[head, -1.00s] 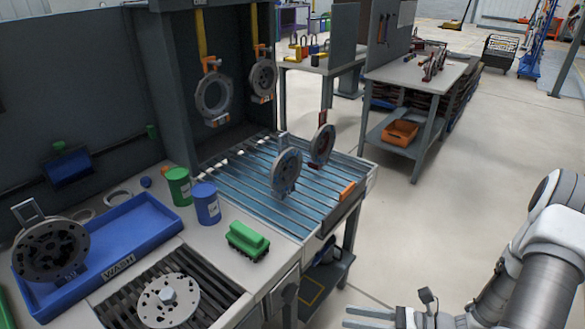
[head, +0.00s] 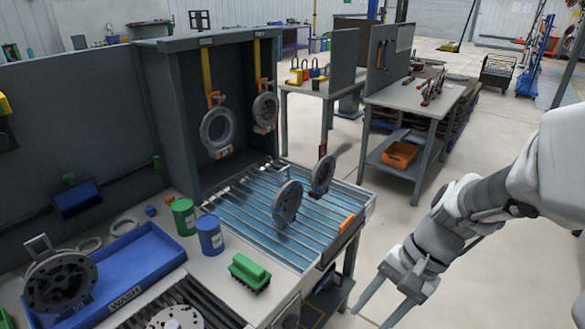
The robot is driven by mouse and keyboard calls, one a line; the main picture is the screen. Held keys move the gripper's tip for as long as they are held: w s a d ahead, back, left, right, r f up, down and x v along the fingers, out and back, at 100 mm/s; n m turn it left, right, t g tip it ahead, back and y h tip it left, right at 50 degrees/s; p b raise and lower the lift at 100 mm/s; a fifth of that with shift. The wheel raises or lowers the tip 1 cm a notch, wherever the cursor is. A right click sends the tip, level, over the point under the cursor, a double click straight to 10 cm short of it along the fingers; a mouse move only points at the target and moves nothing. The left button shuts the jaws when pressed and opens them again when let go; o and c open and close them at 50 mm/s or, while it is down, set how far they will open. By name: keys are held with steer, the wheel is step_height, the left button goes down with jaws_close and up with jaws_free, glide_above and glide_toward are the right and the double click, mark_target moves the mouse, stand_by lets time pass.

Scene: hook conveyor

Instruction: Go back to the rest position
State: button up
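My gripper (head: 372,314) is at the lower middle-right in the head view, in front of the workbench and over the floor. Its two fingers point down and left, apart from each other, with nothing between them. My arm reaches in from the right edge. No part touches the gripper.
The roller conveyor (head: 247,219) carries two upright discs (head: 287,203). Two ring parts (head: 217,132) hang on yellow hooks. A blue WASH tray (head: 150,262), green can (head: 184,217), blue can (head: 209,235) and green brush (head: 249,271) are on the bench.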

steer(key=s+r+n+t+h+p, duration=0.2)
steer(key=r+n+t, duration=0.4)
steer(key=r, duration=0.9)
steer(key=s+n+h, duration=0.1)
steer(key=n+h, duration=0.1)
steer(key=shift+s+d+n+t+h+p, duration=0.15)
steer(key=shift+n+t+h+p, duration=0.15)
steer(key=shift+h+p, duration=0.1)
